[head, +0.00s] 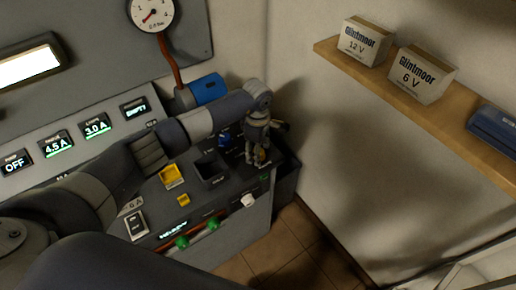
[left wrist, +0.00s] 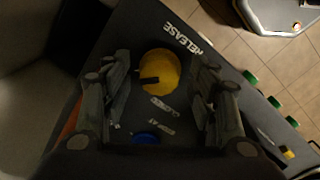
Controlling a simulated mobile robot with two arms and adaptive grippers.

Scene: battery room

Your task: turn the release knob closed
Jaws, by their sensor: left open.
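The release knob (left wrist: 160,69) is a round yellow knob with a black pointer bar, seen in the left wrist view on a dark panel beside the white word RELEASE (left wrist: 182,39). The pointer bar points to the left in that view. My left gripper (left wrist: 163,75) is open, with one finger on each side of the knob in the picture. I cannot tell whether the fingers touch it. In the head view my left gripper (head: 257,156) points down at the right end of the console and mostly hides the knob. My right gripper is not in view.
The console (head: 232,220) carries a yellow square part (head: 171,176), a dark open box (head: 211,168) and green knobs on its front. A blue knob (left wrist: 146,138) lies close to the gripper. A wooden shelf (head: 465,110) holds two boxes on the right wall.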

